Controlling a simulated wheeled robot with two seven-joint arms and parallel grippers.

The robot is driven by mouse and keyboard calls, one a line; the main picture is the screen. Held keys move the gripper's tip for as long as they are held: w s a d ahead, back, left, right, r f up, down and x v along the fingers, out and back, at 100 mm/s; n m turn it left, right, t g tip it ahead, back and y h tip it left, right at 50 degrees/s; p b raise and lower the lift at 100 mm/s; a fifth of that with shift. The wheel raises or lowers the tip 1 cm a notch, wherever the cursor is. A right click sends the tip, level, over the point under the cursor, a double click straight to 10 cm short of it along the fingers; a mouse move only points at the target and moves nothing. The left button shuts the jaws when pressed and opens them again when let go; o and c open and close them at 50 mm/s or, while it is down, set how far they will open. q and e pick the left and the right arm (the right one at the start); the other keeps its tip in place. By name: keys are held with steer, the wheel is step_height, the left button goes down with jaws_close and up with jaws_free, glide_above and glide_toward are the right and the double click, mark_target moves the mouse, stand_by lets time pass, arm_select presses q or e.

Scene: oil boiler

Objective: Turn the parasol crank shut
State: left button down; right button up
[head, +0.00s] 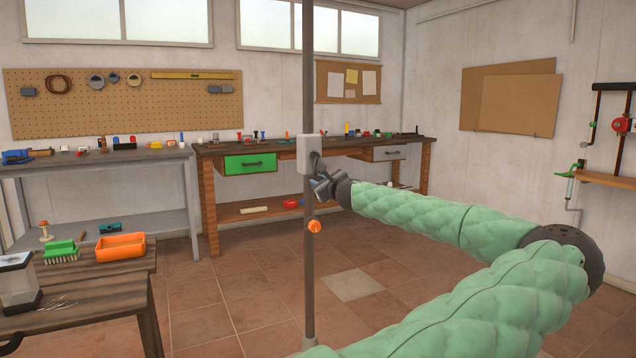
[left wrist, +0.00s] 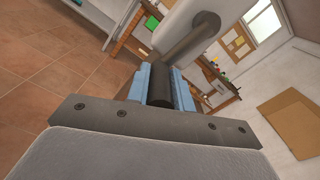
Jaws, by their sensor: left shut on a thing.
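The parasol pole (head: 309,80) stands upright in the middle of the head view, with a light grey crank housing (head: 311,153) on it. A dark crank arm (left wrist: 192,40) comes out of the housing (left wrist: 165,14) in the left wrist view and ends in a dark round grip (left wrist: 162,88). My left gripper (head: 322,184) is at the crank just below the housing. Its blue fingers are shut on the grip, one on each side. In the head view the gripper hides most of the crank. The canopy is out of view. My right gripper is not in view.
An orange knob (head: 314,226) sits lower on the pole. A low table (head: 110,290) with an orange tray (head: 121,247) stands at the left. Workbenches (head: 240,150) line the back wall. The tiled floor around the pole is clear.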

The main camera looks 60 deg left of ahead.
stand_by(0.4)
arm_select(q)
steer(key=c, duration=1.2)
jaws_free()
steer(key=shift+c, duration=0.2)
steer(key=d, duration=0.7)
steer(key=shift+s+d+p, duration=0.3)
steer(key=shift+d+p, duration=0.05)
steer(key=shift+p, duration=0.1)
steer(key=shift+f, duration=0.1)
